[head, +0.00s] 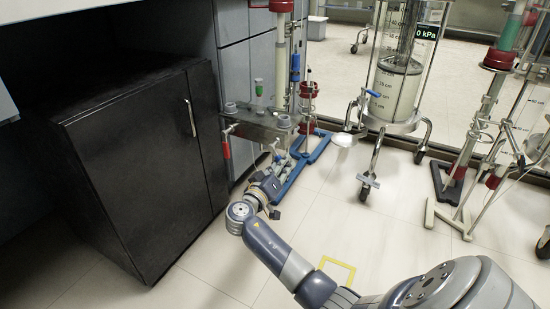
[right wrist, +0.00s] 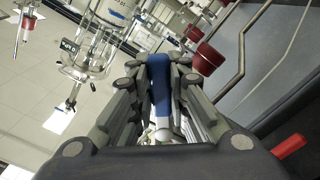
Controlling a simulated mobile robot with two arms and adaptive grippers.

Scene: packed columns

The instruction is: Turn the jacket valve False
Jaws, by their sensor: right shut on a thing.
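A pale stem shows at the handle's lower end. In the head view the arm and gripper mostly hide this handle. A red lever handle (head: 226,146) hangs down at the stand's left side and also shows in the right wrist view (right wrist: 290,147). I cannot tell from labels which handle is the jacket valve. My left gripper is not in view.
A dark cabinet (head: 135,165) stands close on the left. A large wheeled glass column (head: 398,85) with a pressure display stands to the right. Another column on a stand (head: 482,115) is farther right. Blue feet (head: 300,165) lie behind my gripper. The floor between is open.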

